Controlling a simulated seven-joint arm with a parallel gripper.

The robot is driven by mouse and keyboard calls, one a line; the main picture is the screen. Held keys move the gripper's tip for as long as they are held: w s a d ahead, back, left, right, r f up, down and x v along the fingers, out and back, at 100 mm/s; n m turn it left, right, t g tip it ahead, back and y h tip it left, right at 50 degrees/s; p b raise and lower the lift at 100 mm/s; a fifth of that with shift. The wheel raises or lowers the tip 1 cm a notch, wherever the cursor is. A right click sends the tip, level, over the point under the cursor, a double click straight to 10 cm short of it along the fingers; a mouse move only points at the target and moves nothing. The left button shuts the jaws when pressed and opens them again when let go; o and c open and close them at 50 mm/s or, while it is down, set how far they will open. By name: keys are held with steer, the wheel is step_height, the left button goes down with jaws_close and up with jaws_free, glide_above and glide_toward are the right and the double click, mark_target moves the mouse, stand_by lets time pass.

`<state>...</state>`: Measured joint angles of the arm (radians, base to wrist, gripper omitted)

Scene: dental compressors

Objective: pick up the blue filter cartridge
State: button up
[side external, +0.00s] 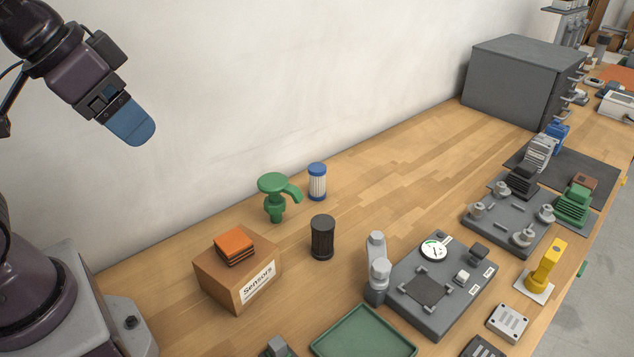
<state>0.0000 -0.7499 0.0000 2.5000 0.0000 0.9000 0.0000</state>
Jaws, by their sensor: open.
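The blue filter cartridge (318,184) stands upright on the wooden bench near the back wall, with a blue cap and a pale ribbed body. A green fitting with a handle (275,196) stands just left of it, its handle reaching close to the cartridge. My gripper (133,124) is at the upper left, high above the bench and far from the cartridge. It is open; only its blue end shows and I see nothing held in it.
A black ribbed cylinder (322,238) stands in front of the cartridge. A Sensors box (225,280) with orange pieces (234,246) is front left. A grey gauge station (455,300) and green tray (362,338) are in front. The bench right of the cartridge is clear toward the grey cabinet (515,80).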

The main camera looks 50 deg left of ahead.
steer(key=m+g+y, duration=0.5)
steer(key=m+y, duration=0.4)
steer(key=m, duration=0.5)
glide_above(322, 171)
steer(key=s+d, duration=0.3)
steer(key=s, duration=0.3)
step_height(322, 171, down, 14)
steer(key=w+f+m+y, duration=0.1)
steer(key=f+m, duration=0.1)
steer(key=f, duration=0.2)
steer(key=w+d+f+m+t+y, duration=0.1)
steer(key=w+f+m, duration=0.1)
steer(key=f, duration=0.2)
steer(key=w+f+m+y, duration=0.1)
steer(key=f+m, duration=0.1)
steer(key=f, duration=0.2)
steer(key=shift+w+d+f+t+y, duration=0.2)
steer(key=shift+w+f+t+y, duration=0.1)
steer(key=shift+t, duration=0.1)
steer(key=shift+a+f, duration=0.2)
steer(key=shift+f, duration=0.05)
steer(key=x, duration=0.7)
steer(key=shift+w+d, duration=0.1)
steer(key=shift+w, duration=0.15)
steer(key=shift+c, duration=0.4)
